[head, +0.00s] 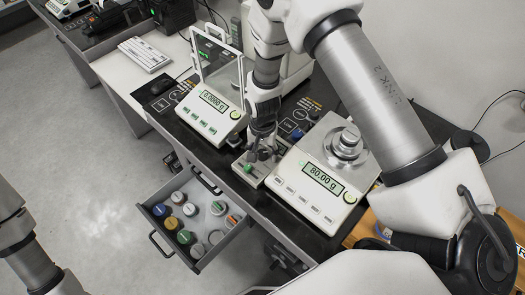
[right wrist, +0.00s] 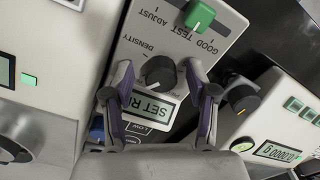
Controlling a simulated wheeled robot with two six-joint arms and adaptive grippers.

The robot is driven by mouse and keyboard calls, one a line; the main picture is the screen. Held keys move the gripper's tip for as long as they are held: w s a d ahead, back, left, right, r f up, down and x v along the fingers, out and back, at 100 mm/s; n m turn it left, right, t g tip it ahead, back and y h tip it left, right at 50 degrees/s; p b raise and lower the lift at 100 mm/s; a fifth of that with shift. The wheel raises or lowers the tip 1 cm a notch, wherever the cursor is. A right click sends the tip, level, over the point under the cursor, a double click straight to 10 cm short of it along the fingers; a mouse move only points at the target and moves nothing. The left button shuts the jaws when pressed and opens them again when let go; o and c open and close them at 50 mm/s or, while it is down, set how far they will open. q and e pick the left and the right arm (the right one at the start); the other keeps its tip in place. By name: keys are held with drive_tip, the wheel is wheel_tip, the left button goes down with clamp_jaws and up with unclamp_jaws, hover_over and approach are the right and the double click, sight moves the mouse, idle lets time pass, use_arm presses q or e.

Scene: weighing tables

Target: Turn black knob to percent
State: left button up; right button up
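In the right wrist view, a black knob (right wrist: 160,72) sits on a pale control box (right wrist: 140,42), which appears upside down. The word DENSITY is readable beside the knob; another label near the display is too small or covered to read. A small display (right wrist: 152,108) shows "SET R", partly hidden. My right gripper (right wrist: 158,68) is open, with one finger on each side of the knob and gaps between. In the head view, my right gripper (head: 262,145) is low over the box (head: 249,178) and hides the knob. My left gripper is out of view.
The box has a green control (right wrist: 200,15). Another dark knob (right wrist: 241,98) is right of my fingers. Scales flank the box: one reads 80.00 g (head: 322,179), the other has a glass shield (head: 212,101). An open drawer (head: 197,258) holds several jars below.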

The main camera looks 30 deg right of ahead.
sight(262, 153)
drive_tip(key=shift+r, duration=0.1)
wheel_tip(262, 153, up, 12)
idle(0.4)
idle(0.3)
